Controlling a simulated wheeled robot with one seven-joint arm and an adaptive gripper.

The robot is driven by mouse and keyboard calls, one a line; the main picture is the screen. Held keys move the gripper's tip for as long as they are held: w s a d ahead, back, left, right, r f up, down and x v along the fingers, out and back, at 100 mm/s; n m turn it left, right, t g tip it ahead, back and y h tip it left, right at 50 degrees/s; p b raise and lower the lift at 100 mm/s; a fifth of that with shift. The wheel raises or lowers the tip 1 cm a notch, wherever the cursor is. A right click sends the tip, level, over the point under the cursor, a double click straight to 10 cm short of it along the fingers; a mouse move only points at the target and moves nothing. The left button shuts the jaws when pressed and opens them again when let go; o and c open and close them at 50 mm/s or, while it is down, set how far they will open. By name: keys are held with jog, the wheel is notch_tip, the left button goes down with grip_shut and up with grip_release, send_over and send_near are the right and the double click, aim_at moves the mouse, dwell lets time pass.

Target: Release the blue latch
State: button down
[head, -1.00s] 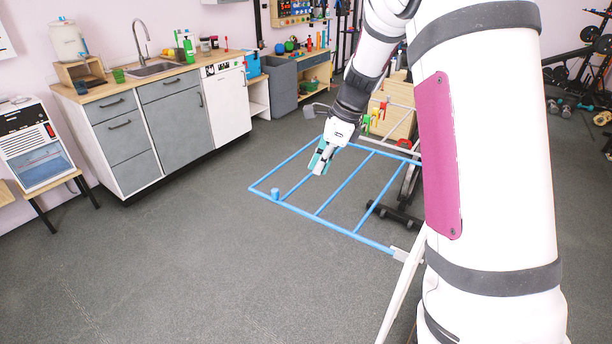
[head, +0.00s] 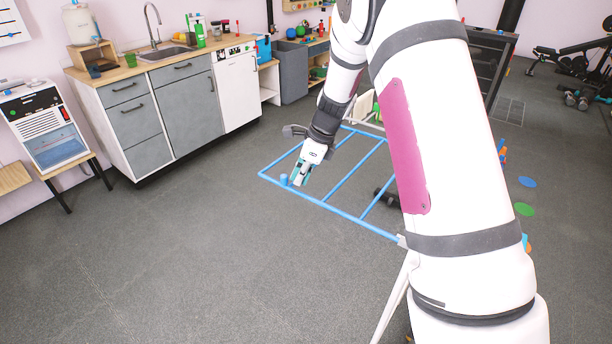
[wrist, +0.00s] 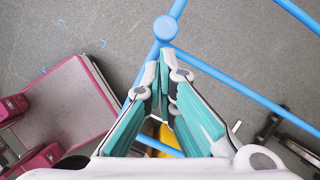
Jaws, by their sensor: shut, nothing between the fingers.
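The blue latch (head: 284,180) looks like a short blue round knob standing on the near left part of a blue barred frame (head: 340,211). In the wrist view the knob (wrist: 165,28) sits where blue bars meet, just beyond my fingertips. My gripper (head: 299,182) has teal finger pads and points down just right of the knob in the head view. In the wrist view my gripper (wrist: 161,58) is shut and empty, its tips close together. A small gap seems to show between tips and knob; I cannot tell the height difference.
A grey and white kitchen counter (head: 185,100) stands at the back left. A dispenser (head: 45,130) sits on a small stool at the left. The grey floor in front is clear.

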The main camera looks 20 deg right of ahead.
jog(key=shift+w, duration=0.1)
jog(key=w+a+b, duration=0.1)
jog(key=w+a, duration=0.1)
jog(key=shift+w+b, duration=0.4)
jog(key=v, duration=1.2)
jog(key=shift+d+f, duration=0.1)
